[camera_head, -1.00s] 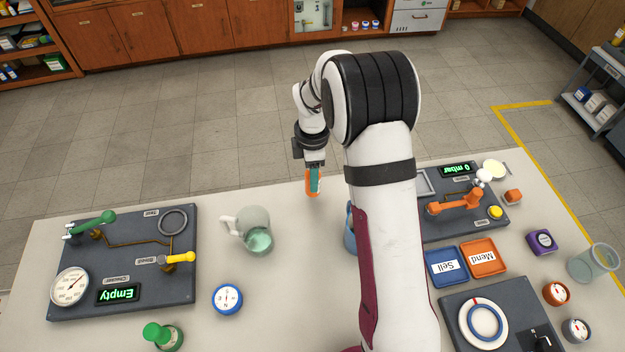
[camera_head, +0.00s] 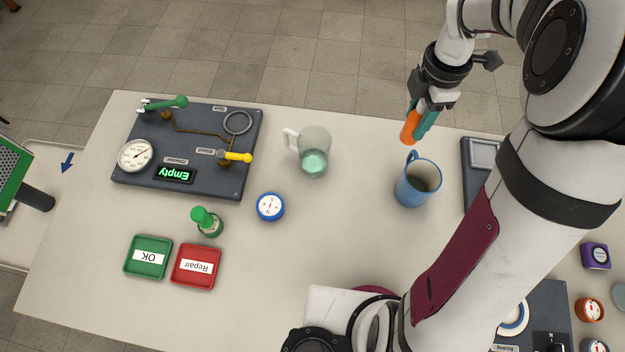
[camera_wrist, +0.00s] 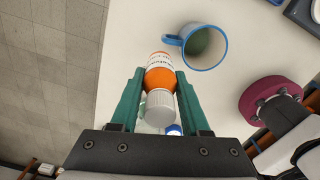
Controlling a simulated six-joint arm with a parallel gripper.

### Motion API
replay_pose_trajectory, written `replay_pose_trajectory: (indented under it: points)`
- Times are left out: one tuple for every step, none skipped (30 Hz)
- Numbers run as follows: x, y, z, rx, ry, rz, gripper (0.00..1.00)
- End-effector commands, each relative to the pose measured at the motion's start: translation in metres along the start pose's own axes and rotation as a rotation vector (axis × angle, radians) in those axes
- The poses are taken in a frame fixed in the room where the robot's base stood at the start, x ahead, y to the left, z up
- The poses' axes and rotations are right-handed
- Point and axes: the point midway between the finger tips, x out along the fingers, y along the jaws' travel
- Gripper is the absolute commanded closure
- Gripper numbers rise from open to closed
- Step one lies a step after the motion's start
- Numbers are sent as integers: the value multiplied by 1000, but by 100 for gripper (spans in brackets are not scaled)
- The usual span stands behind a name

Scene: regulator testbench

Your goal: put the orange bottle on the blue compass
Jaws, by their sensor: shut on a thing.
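My gripper (camera_head: 418,118) is at the far edge of the table, above the blue mug, in the head view. In the wrist view its green fingers (camera_wrist: 154,105) are shut on the orange bottle (camera_wrist: 160,78), which has a white cap and a white label. The bottle's orange end (camera_head: 409,131) shows below the fingers in the head view. The blue compass (camera_head: 270,206) lies flat on the table, left of and nearer than the gripper, with nothing on it. A bit of blue behind the bottle cap in the wrist view may be the compass, mostly hidden.
The blue mug (camera_head: 417,185) stands just below the gripper in the head view. A glass jug (camera_head: 314,152) stands between gripper and compass.

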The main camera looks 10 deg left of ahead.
Motion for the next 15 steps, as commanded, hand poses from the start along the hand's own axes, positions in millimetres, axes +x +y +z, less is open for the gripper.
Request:
replay_pose_trajectory:
  points:
    - [-4, -2, -21, -102, 0, 1, 100]
    - [-6, -4, -34, -173, 0, 1, 100]
    - [-8, -7, -53, -278, 0, 1, 100]
    - [-10, -11, -67, -358, 1, 1, 100]
    - [-12, -16, -81, -440, 1, 1, 100]
    - [-14, -23, -99, -553, 1, 1, 100]
    - [-15, -29, -112, -637, 1, 0, 100]
    - [-16, -35, -124, -717, 1, 1, 100]
    - [-18, -43, -138, -818, 1, 1, 100]
    - [-18, -49, -147, -885, 2, 1, 100]
    - [-19, -55, -154, -945, 2, 0, 100]
    - [-19, -61, -163, -1012, 2, 1, 100]
    - [-19, -66, -168, -1054, 3, 0, 100]
    - [-20, -69, -171, -1088, 3, 0, 100]
    - [-19, -72, -176, -1123, 3, -1, 100]
